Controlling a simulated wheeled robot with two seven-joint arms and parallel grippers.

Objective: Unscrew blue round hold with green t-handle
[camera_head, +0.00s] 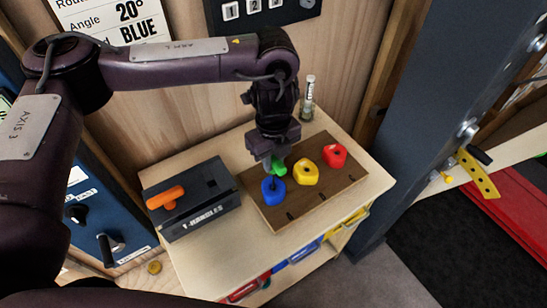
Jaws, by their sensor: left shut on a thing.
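The blue round hold (273,190) sits at the left end of a brown wooden board (318,196) on a small light wood table. A green t-handle (279,168) stands just above and behind the blue hold. My left gripper (273,158) points down over it and is shut on the green handle. The handle's lower end seems to meet the blue hold's middle, but I cannot tell how deep it sits. My right gripper is not in view.
A yellow hold (305,172) and a red hold (334,155) sit on the same board to the right. A dark T-handles box (191,198) with an orange handle (166,198) stands left of the board. A small clear tube (308,100) stands at the table's back.

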